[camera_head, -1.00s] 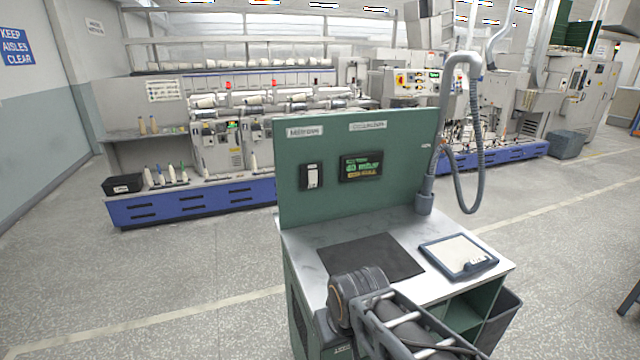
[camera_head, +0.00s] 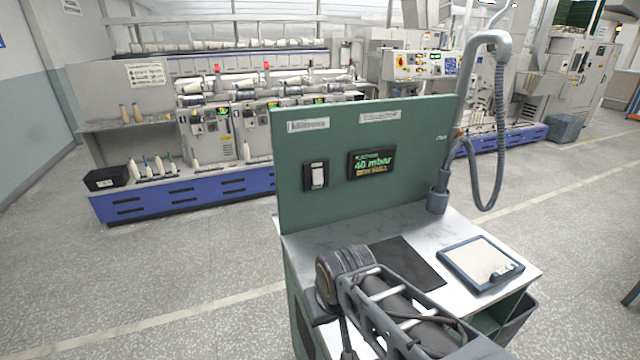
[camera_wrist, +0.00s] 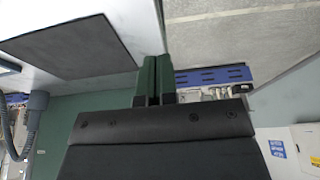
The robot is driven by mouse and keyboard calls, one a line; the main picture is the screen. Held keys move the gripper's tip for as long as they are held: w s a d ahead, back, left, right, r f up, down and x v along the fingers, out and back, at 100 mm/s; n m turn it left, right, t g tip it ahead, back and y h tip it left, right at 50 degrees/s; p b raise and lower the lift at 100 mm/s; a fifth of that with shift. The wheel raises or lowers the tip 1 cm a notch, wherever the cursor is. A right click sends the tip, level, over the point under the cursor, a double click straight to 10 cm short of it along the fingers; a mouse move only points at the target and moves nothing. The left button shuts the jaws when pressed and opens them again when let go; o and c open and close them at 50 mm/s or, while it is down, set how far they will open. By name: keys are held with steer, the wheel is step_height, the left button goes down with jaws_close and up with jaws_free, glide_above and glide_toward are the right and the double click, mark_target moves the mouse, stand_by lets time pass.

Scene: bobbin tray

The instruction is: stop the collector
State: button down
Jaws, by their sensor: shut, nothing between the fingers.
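A green upright panel (camera_head: 412,140) stands at the back of a small workbench (camera_head: 335,222). A white rocker switch (camera_head: 317,175) in a dark frame is on the panel's left part. To its right is a dark display (camera_head: 371,162) reading about 40 mbar in green. Two label plates sit above, the right one (camera_head: 380,116) seemingly reading Collector. My gripper shows in the wrist view (camera_wrist: 153,82), its two dark green fingers together and empty, near the bench edge. The switch is not visible there. In the head view my arm is over the bench front, and the fingertips are hidden.
A dark mat (camera_head: 405,262) and a blue-framed tray (camera_head: 480,262) lie on the bench. A grey flexible hose (camera_head: 500,130) rises from the bench's right rear. A long winding machine with a blue base (camera_head: 190,203) stands behind. The floor at left is clear.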

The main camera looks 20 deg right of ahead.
mark_target(319, 181)
steer(key=w+d+r+t, duration=0.2)
steer(key=w+d+t, duration=0.2)
steer(key=w, duration=0.4)
steer(key=w+d+r+t, duration=0.2)
steer(key=w+d+t, duration=0.2)
steer(key=w, duration=0.4)
steer(key=w+d+r+t+p, duration=0.1)
steer(key=w+d+r+t, duration=0.1)
steer(key=w+d+t, duration=0.3)
steer(key=shift+w+d+r, duration=0.15)
steer(key=shift+w+d, duration=0.7)
steer(key=shift+w, duration=0.75)
steer(key=shift+w, duration=0.1)
steer(key=w+p, duration=0.1)
steer(key=w, duration=0.3)
steer(key=w+f+p, duration=0.1)
steer(key=w, duration=0.4)
steer(key=w+p, duration=0.1)
steer(key=w, duration=0.3)
steer(key=shift+w+f, duration=0.3)
steer(key=shift+w, duration=0.05)
